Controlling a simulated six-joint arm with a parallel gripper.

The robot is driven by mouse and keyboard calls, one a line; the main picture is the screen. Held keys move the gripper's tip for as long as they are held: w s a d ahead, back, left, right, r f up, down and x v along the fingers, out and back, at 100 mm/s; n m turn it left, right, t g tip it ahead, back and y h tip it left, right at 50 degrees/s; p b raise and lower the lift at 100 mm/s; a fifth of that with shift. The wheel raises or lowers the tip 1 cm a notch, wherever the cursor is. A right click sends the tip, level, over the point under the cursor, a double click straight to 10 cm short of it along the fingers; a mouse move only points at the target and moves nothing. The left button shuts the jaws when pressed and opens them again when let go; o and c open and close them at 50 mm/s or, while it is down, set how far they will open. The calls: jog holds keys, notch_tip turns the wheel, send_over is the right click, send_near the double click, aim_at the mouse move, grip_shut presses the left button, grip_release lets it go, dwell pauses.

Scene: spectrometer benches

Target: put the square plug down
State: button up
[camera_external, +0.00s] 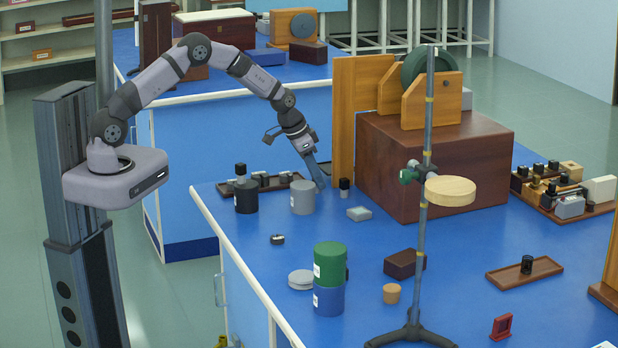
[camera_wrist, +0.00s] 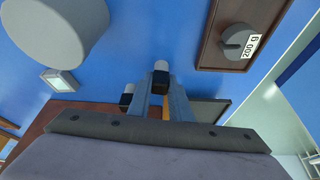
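The square plug (camera_wrist: 161,72), a black block with a pale round end, sits between the fingertips of my gripper (camera_wrist: 161,88) in the wrist view. In the external view my gripper (camera_external: 319,180) points down, low over the blue bench behind the grey cylinder (camera_external: 303,198). There the fingertips and the held plug are hidden, so I cannot tell whether the plug touches the bench. A second small black-topped plug (camera_external: 345,187) stands upright just right of the gripper. It also shows left of the fingers in the wrist view (camera_wrist: 127,98).
A brown tray of weights (camera_external: 290,181) lies left of the gripper, with a dark cylinder (camera_external: 246,197) in front. A wooden cabinet (camera_external: 435,165) and upright board (camera_external: 343,130) stand close right. A small glass-topped box (camera_external: 360,214) lies in front.

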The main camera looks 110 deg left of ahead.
grip_shut()
notch_tip(320, 180, up, 10)
jog(key=shift+r+b, duration=0.1)
jog(key=shift+b, duration=1)
jog(key=d+m+b, duration=0.1)
jog(key=b, duration=0.3)
notch_tip(320, 180, up, 8)
jog(key=m+h+b, duration=0.5)
jog(key=m+b, duration=0.6)
jog(key=b, duration=1)
send_over(250, 185)
jog(key=shift+t, duration=0.3)
jog(key=shift+f+b, duration=2.4)
jog(key=shift+f, duration=2.8)
jog(key=shift+y, duration=0.3)
